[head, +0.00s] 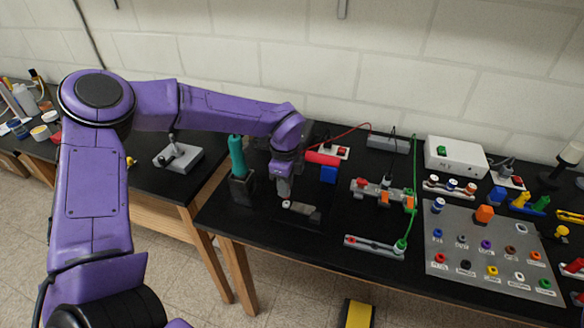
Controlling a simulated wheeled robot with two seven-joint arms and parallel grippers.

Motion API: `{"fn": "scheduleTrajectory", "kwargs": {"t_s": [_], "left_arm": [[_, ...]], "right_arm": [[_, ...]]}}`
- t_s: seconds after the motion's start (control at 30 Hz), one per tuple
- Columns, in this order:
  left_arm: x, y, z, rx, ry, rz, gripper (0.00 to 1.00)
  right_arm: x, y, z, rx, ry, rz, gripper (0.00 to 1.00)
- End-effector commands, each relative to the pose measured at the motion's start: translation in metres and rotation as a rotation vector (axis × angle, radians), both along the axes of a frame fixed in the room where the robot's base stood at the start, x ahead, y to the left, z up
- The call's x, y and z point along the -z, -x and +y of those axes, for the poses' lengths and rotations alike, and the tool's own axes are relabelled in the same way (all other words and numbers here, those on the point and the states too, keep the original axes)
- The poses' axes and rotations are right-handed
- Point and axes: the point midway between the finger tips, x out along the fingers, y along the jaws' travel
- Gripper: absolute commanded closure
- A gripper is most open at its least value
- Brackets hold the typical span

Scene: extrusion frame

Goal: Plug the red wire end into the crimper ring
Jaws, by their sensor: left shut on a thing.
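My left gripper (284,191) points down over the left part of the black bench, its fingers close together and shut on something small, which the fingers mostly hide. A thin red wire (345,132) runs from behind my left wrist to the right, toward a grey strip at the wall; its end at the gripper is hidden, and it looks like what I hold. Just below the fingertips is a low dark block (305,214) with a small pale round part, which may be the crimper with its ring. I cannot tell whether the fingertips touch it. My right gripper is not in view.
A teal-handled tool (237,160) stands in a black holder close left of the gripper. A red cylinder (322,158) and blue block (328,174) are close right. A green wire (414,180), connector strips and a grey socket panel (470,235) lie further right.

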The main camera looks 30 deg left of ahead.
Motion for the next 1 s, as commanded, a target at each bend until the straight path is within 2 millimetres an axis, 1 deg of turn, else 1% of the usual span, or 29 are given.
{"fn": "scheduleTrajectory", "kwargs": {"t_s": [0.03,0.13,0.57,0.77,1.0], "left_arm": [[-0.008,-0.005,0.003,-0.001,0.002,-0.012,1.0],[-0.012,-0.007,0.007,0.004,0.003,-0.014,1.0],[-0.01,-0.007,0.007,0.01,0.004,-0.01,1.0],[0.0,-0.007,0.007,0.01,0.003,-0.008,1.0],[0.024,-0.006,0.007,0.008,0.002,-0.008,1.0]], "right_arm": [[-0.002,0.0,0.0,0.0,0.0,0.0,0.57],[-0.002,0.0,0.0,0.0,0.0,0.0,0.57],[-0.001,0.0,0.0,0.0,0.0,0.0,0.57],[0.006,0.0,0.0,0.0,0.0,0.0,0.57],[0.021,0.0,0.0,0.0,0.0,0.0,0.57]]}}
